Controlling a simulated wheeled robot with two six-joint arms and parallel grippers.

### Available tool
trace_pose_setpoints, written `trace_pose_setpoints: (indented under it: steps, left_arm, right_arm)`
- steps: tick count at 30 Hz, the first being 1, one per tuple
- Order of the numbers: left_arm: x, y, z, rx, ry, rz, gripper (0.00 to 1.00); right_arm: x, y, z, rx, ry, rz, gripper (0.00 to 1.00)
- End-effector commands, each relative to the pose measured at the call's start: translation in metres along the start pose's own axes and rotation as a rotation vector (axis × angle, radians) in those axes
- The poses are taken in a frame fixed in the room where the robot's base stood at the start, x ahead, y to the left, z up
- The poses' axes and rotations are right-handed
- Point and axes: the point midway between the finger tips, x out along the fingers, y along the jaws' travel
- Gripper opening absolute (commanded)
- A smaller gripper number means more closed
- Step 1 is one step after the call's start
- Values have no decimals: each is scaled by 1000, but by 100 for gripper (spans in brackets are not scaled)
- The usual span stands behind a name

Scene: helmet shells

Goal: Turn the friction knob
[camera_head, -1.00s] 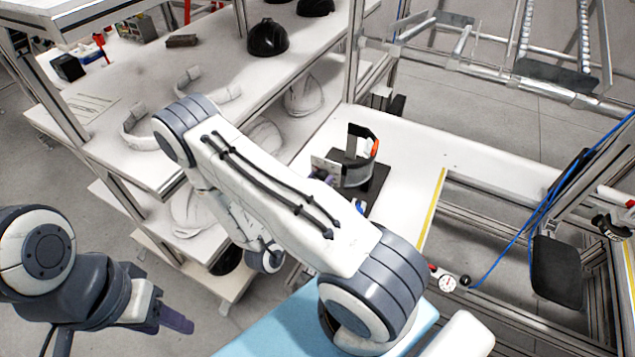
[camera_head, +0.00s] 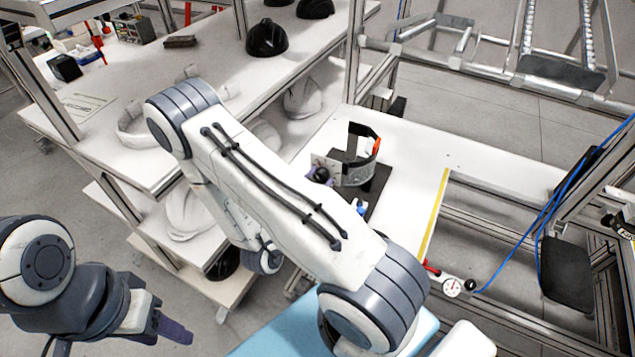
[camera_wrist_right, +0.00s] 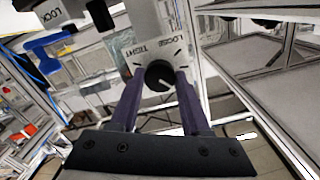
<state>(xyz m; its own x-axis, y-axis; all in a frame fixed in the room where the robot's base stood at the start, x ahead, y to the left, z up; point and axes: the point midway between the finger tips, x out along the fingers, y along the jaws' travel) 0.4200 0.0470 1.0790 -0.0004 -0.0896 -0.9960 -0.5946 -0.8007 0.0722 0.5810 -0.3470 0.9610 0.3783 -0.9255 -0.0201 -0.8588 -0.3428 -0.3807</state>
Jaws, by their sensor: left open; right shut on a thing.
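The black friction knob (camera_wrist_right: 159,75) is on a white plate (camera_wrist_right: 155,47) marked TIGHT and LOOSE in the right wrist view. A light pointer line on the knob runs toward the lower right of that picture. The purple fingers of my right gripper (camera_wrist_right: 158,88) are shut on the knob, one on each side. In the head view, the knob and plate (camera_head: 326,163) are on the fixture with the curved dark band (camera_head: 362,175), partly hidden by my right arm. My left gripper (camera_head: 172,330) is open and empty at the lower left, far from the fixture.
The fixture stands on a white table (camera_head: 415,155) with a yellow edge strip. A shelf at the left holds white helmet shells (camera_head: 187,215) and black ones (camera_head: 267,38).

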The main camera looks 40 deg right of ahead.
Motion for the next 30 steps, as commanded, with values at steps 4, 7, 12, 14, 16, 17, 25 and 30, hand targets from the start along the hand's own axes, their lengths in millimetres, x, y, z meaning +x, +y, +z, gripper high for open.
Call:
trace_pose_setpoints:
  steps: [4,7,12,14,16,17,25,30]
  left_arm:
    - [1,0,0,0,0,0,50]
    - [1,0,0,0,0,0,50]
    - [1,0,0,0,0,0,50]
    - [1,0,0,0,0,0,50]
    - [1,0,0,0,0,0,50]
    - [1,0,0,0,0,0,50]
    - [1,0,0,0,0,0,50]
    - [4,0,0,0,0,0,50]
  right_arm:
    - [0,0,0,11,0,1,0]
    - [0,0,0,12,0,1,0]
    - [0,0,0,11,0,1,0]
    - [0,0,0,11,0,1,50]
    - [0,0,0,10,0,1,77]
    - [0,0,0,10,0,1,77]
    - [0,0,0,10,0,0,77]
    - [-10,-1,1,10,-2,-4,77]
